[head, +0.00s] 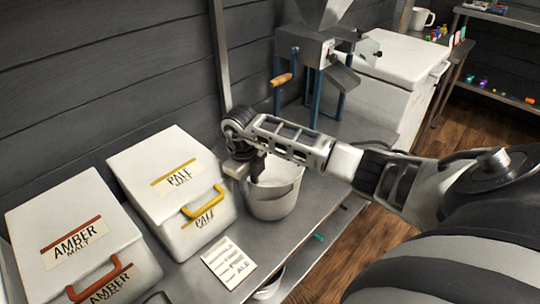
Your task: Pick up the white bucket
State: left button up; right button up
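The white bucket (272,204) stands upright on the grey metal bench (196,268), to the right of the pale malt bin. My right arm reaches in from the right across the bucket's top and hides part of its opening. My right gripper (247,168) points down at the bucket's left rim. Its fingers are small and dark here, and I cannot tell whether they are closed on the rim. My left gripper is not in view.
A pale malt bin (181,222) and an amber malt bin (62,270) stand left of the bucket. A recipe card (229,262) lies in front. A grain mill (318,50) stands behind, near a white chest (398,62). Dark plank wall (110,70) backs the bench.

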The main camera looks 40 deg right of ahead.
notch_tip(320, 180, down, 2)
jog(key=shift+f, duration=0.1)
grip_shut()
dwell(1.5)
